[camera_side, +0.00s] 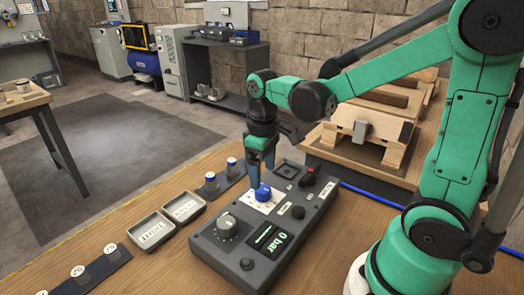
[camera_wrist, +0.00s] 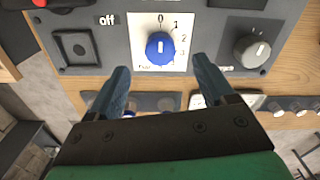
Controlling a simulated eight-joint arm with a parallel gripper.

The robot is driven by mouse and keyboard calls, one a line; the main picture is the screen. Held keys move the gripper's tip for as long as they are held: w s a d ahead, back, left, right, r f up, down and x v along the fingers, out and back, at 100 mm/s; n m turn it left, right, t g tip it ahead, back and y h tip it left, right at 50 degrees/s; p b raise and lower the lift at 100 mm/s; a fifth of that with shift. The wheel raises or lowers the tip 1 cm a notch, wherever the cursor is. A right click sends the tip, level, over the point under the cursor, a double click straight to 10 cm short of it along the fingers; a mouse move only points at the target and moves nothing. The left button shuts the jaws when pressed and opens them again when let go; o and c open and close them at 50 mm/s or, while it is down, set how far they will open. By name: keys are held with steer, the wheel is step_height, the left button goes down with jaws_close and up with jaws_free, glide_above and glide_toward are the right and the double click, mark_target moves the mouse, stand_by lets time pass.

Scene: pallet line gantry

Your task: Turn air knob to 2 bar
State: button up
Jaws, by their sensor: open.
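The blue air knob (camera_side: 263,192) sits on a white dial plate on the grey control panel (camera_side: 222,256). In the wrist view the blue knob (camera_wrist: 160,46) has its white mark towards the 0, with 1, 2 and 3 along the right of the plate (camera_wrist: 181,22). The panel's display (camera_side: 268,241) reads 0 bar. My gripper (camera_side: 262,163) is above and just behind the knob in the side view. In the wrist view my gripper (camera_wrist: 160,72) is open, its two blue fingers apart below the knob, with nothing between them.
A grey knob (camera_side: 227,226) stands left of the blue one, and a red-and-black switch (camera_side: 308,176) to its right. Two labelled trays (camera_side: 153,230) and blue-topped pieces (camera_side: 211,181) lie left of the panel. A wooden pallet (camera_side: 366,140) stands behind on the right.

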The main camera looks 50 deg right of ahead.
mark_target(263, 188)
steer(key=shift+f, duration=2.25)
jaws_close()
steer(key=shift+m, duration=0.3)
steer(key=m, duration=0.6)
steer(key=shift+m, duration=0.3)
steer(key=m, duration=0.6)
steer(key=shift+m, duration=0.4)
